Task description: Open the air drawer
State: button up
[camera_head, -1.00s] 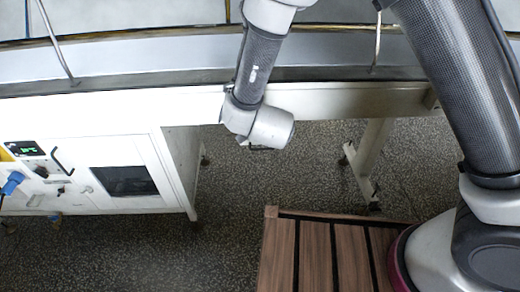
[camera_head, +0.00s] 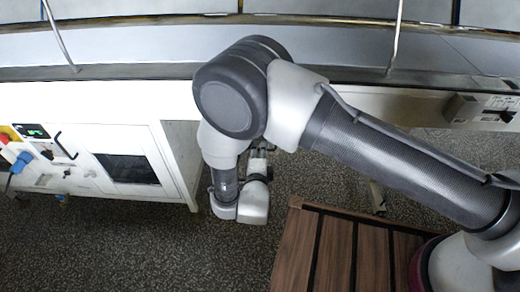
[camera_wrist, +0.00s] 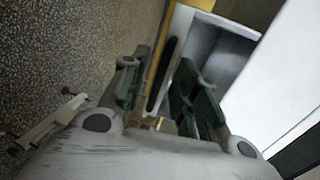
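A white cabinet front with a dark rectangular opening or window (camera_head: 128,168) is at the left in the head view. I cannot tell for sure which part is the air drawer. My gripper (camera_wrist: 162,72) shows in the wrist view with its two dark green fingers apart and nothing held between them. Beyond the fingers is a pale box-like part with a grey recess (camera_wrist: 214,55) and a yellow edge.
A control panel with a green display (camera_head: 33,131), blue plug (camera_head: 20,162) and dark handle (camera_head: 66,146) is at far left. A slatted wooden platform (camera_head: 322,250) lies at the bottom. A control box (camera_head: 482,108) is on the beam at right. Speckled floor is open between.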

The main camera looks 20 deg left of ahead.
jog(key=shift+x, duration=0.8)
grip_shut()
jog(key=f+v, duration=0.3)
jog(key=v, duration=1.1)
jog(key=shift+s, duration=0.3)
